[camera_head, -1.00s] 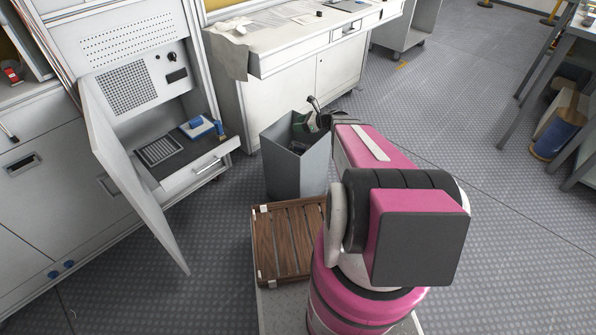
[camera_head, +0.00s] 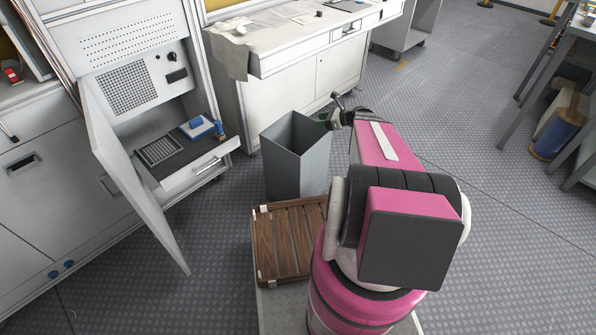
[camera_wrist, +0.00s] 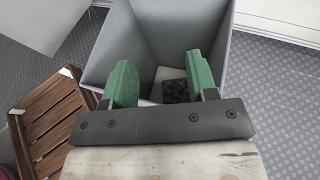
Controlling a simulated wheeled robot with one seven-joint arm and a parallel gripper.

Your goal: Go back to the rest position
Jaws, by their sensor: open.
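My gripper (camera_wrist: 158,82) is open and empty, its two green fingers apart in the wrist view. In the head view my gripper (camera_head: 328,116) is just right of the grey bin's upper rim. The grey bin (camera_head: 297,165) stands open on the floor, left of my pink arm. In the wrist view the bin's inner wall (camera_wrist: 185,30) rises behind the fingers. A dark item (camera_wrist: 177,91) and a pale item (camera_wrist: 166,73) lie at the bottom of the bin; I cannot tell what they are.
A wooden slatted crate (camera_head: 284,243) sits in front of the bin. The cabinet (camera_head: 135,75) at left has its door (camera_head: 128,178) swung open, with a blue device (camera_head: 197,128) inside. A white workbench (camera_head: 300,75) stands behind the bin. The floor at right (camera_head: 490,200) is clear.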

